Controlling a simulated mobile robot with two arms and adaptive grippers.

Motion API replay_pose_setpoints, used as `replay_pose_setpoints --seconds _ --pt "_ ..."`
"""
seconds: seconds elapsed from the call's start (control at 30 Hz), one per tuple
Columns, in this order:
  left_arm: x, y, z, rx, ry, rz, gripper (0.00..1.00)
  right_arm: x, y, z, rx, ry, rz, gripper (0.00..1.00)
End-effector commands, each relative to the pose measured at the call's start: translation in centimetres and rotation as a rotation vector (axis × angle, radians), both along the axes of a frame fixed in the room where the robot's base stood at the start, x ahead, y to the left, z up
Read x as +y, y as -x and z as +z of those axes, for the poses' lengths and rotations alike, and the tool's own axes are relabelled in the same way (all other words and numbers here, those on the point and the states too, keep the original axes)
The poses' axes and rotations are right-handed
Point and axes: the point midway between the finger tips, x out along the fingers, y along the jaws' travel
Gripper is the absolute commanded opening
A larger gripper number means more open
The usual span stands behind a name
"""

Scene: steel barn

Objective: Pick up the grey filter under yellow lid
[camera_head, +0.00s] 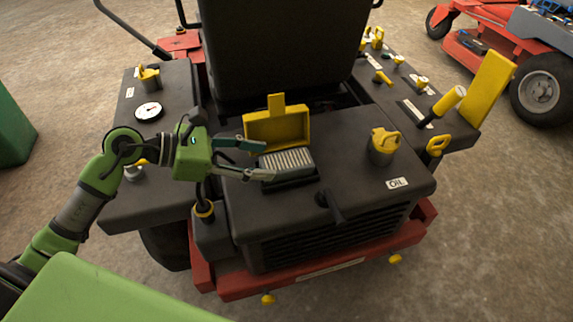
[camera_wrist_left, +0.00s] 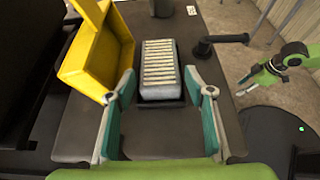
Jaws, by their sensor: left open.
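The grey filter (camera_head: 287,160) is a ribbed block in a dark opening on top of the machine's black rear hood. The yellow lid (camera_head: 277,128) stands open behind it. My left gripper (camera_head: 266,162) is open at the filter's left side, with its fingertips close to it. In the left wrist view the filter (camera_wrist_left: 158,68) lies ahead between the spread fingers, and the yellow lid (camera_wrist_left: 98,55) is to the left. I cannot tell whether the fingers touch the filter. My right gripper (camera_wrist_left: 245,76) shows small at the right of the left wrist view; its jaw state is unclear.
A yellow oil cap (camera_head: 383,146) stands on the hood to the right, and a black handle (camera_head: 330,205) in front of the filter. The machine's seat (camera_head: 280,50) rises behind the lid. A gauge (camera_head: 149,111) and a yellow-topped cap (camera_head: 149,78) sit on the left fender.

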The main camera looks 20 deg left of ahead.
Motion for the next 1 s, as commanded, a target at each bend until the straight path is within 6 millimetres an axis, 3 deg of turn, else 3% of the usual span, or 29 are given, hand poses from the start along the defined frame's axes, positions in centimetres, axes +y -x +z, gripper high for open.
replay_pose_setpoints --seconds 0.4,0.7,0.73,0.83,1.0 --pt "-3.7 -2.7 -1.6 -0.001 0.003 0.0 0.49 -0.1 0.5 -1.0 0.01 0.001 0.001 0.4" --pt "-4.2 -3.0 -2.0 0.001 0.001 0.0 0.49 0.0 0.2 -1.0 0.006 0.001 0.001 0.4" --pt "-4.1 -3.0 -2.0 0.001 0.001 0.0 0.46 0.0 0.2 -1.0 0.005 0.001 0.001 0.4" --pt "-4.1 -3.0 -2.0 0.001 0.001 0.0 0.21 0.0 0.1 -0.9 0.002 0.0 0.001 0.4" --pt "-4.1 -3.0 -2.0 -0.001 0.001 0.0 0.21 0.0 -0.1 -0.7 -0.004 -0.001 0.001 0.4"
